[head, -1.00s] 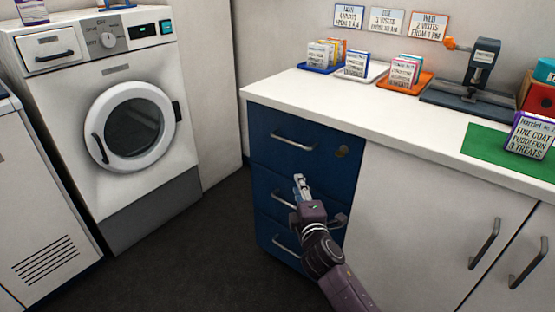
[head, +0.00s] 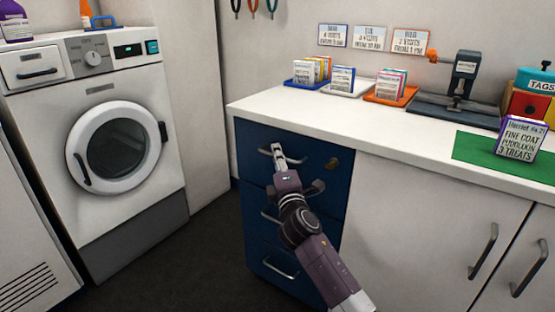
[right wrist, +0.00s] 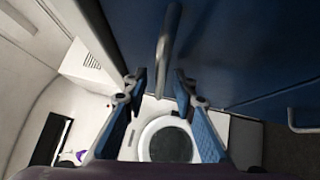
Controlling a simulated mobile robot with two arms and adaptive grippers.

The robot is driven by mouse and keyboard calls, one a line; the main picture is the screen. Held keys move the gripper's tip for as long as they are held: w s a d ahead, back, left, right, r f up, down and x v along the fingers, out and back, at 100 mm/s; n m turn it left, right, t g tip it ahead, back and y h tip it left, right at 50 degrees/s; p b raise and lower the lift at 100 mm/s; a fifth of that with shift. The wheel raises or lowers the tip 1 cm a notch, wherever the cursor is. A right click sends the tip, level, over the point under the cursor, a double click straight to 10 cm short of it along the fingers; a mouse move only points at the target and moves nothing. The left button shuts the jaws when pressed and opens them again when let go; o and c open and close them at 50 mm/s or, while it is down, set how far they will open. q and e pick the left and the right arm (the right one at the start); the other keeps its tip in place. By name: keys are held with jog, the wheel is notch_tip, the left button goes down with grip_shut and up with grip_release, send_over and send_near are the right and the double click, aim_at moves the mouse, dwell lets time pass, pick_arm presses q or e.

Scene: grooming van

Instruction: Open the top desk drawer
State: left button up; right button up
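The top desk drawer (head: 310,145) is the upper of several blue drawers under the white counter, and its front looks flush. Its grey bar handle (head: 264,151) is partly hidden by my right gripper (head: 278,152), which is right at it in the head view. The handle (right wrist: 168,38) shows just beyond the fingertips, roughly in line with the gap. My left gripper is not in view.
Lower drawer handles (head: 282,265) stick out below. The white counter (head: 300,112) holds trays of packets, a press (head: 460,85) and a box on a green mat (head: 470,150). A washing machine (head: 110,150) stands left, with bare floor (head: 205,245) between it and the desk.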

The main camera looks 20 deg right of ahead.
jog(key=shift+w, duration=0.1)
jog(key=shift+c, duration=0.5)
grip_shut()
